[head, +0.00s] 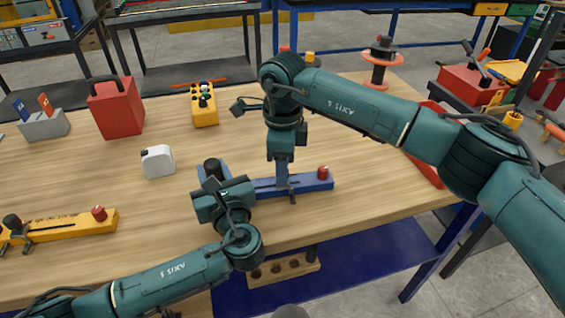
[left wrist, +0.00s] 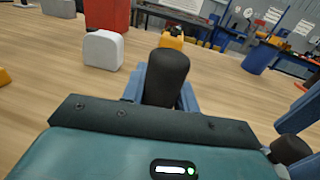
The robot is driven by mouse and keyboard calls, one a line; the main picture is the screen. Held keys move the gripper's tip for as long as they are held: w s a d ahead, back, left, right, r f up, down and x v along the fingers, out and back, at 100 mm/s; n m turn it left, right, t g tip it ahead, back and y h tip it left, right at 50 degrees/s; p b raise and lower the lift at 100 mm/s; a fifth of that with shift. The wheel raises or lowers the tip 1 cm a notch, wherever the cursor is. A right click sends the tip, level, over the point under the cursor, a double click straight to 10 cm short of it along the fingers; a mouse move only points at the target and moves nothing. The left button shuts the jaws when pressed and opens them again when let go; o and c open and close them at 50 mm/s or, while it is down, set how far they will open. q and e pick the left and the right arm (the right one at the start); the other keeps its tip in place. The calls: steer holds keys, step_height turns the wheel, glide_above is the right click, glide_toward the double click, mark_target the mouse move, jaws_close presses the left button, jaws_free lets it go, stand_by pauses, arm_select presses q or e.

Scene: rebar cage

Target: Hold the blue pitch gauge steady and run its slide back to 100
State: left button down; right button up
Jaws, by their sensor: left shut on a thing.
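The blue pitch gauge (head: 318,182) lies on the wooden table near its front edge, with a red knob at its right end and a black upright grip (head: 212,168) at its left end. My left gripper (head: 216,186) is at the left end, shut on the gauge's black grip. The black grip (left wrist: 167,78) stands upright in the left wrist view, with blue parts behind it. My right gripper (head: 290,185) points down over the middle of the gauge, at the slide. Its fingertips are too small to tell whether they are closed on the slide. The scale reading is not legible.
A yellow gauge (head: 70,227) lies at the left. A white jug (head: 158,161), red canister (head: 116,107) and yellow button box (head: 203,105) stand behind. A red spool stand (head: 381,62) is at the back right. Bare tabletop lies between the jug and yellow gauge.

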jaws_close()
stand_by(0.3)
steer(key=shift+s+a, duration=0.2)
steer(key=shift+a, duration=0.8)
steer(key=shift+s+a, duration=0.2)
steer(key=shift+a, duration=0.75)
steer(key=shift+o, duration=0.7)
jaws_free()
step_height(320, 180, up, 12)
